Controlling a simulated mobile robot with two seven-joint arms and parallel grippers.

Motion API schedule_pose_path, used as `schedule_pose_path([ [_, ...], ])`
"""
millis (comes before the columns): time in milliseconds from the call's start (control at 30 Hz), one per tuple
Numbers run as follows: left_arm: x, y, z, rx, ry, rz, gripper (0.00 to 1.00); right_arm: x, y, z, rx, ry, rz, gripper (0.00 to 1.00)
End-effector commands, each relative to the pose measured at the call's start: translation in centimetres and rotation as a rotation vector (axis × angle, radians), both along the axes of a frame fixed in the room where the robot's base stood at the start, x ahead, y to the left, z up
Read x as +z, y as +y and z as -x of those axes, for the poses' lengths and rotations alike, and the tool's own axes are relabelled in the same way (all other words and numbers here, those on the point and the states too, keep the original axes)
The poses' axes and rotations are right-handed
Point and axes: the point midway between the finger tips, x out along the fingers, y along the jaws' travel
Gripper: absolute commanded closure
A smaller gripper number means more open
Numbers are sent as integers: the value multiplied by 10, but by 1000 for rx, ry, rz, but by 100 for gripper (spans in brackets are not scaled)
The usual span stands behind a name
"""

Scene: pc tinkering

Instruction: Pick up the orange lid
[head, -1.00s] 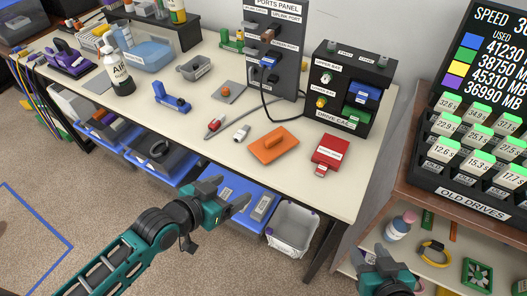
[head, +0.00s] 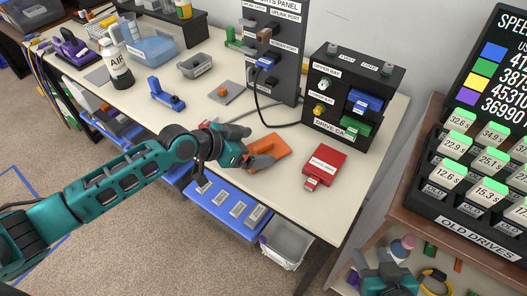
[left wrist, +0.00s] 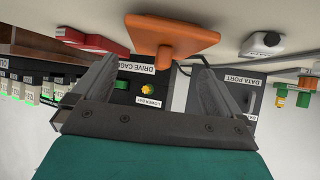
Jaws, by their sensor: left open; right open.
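The orange lid (head: 273,143) lies on the white table in the head view, left of the red drive. My left gripper (head: 265,150) is open at the lid's near left side and partly hides it. In the left wrist view, the lid (left wrist: 190,32) shows upside down, with its knob towards the gap between the two open fingers (left wrist: 155,85). The fingers are not closed on the knob. My right gripper (head: 385,258) is open and empty at the bottom right of the head view, away from the lid.
The red drive (head: 324,164) lies right of the lid. The black drive cage (head: 341,112) and ports panel (head: 275,55) stand behind it.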

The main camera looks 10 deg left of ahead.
Motion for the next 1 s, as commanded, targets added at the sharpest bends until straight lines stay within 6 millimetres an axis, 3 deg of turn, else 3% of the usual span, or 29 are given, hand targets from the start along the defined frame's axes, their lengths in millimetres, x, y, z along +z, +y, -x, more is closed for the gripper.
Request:
schedule_pose_path([
  [400,-25,-27,-31,1,0,0,0,-6,3,1,4,8,-5,51],
  [733,-29,-32,-36,1,0,0,0,-2,6,-1,8,1,-10,51],
  [1000,-29,-32,-35,1,0,0,24,-2,5,-2,7,-2,-10,51],
])
